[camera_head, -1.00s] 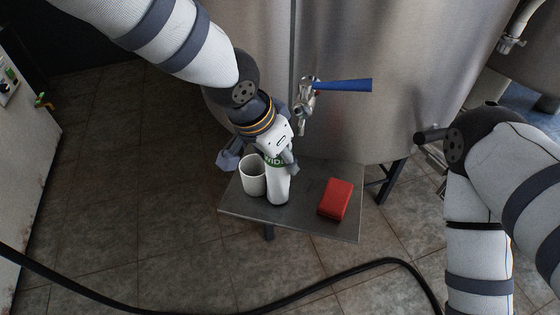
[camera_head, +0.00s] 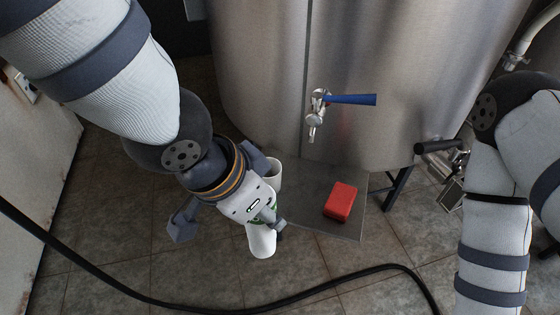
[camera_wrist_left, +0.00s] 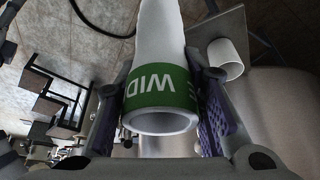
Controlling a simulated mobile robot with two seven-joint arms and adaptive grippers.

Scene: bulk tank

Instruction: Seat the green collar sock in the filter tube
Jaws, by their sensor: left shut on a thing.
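The sock is a white tapered tube with a green collar marked with white letters. It hangs below my left gripper (camera_head: 262,213) in the head view, where the white lower part of the sock (camera_head: 262,241) shows. In the left wrist view the green collar (camera_wrist_left: 161,98) sits between the two fingers of my left gripper (camera_wrist_left: 160,112). That gripper is shut on the sock at the collar, with the open rim facing the wrist camera. I cannot make out the filter tube for certain. My right arm shows at the right, but its gripper is out of frame.
A metal shelf (camera_head: 315,220) holds a red block (camera_head: 340,201) and a white open cup (camera_head: 275,175), partly hidden by my left gripper. A steel tank (camera_head: 370,60) with a blue-handled tap (camera_head: 348,99) stands behind. A black hose (camera_head: 330,285) crosses the tiled floor.

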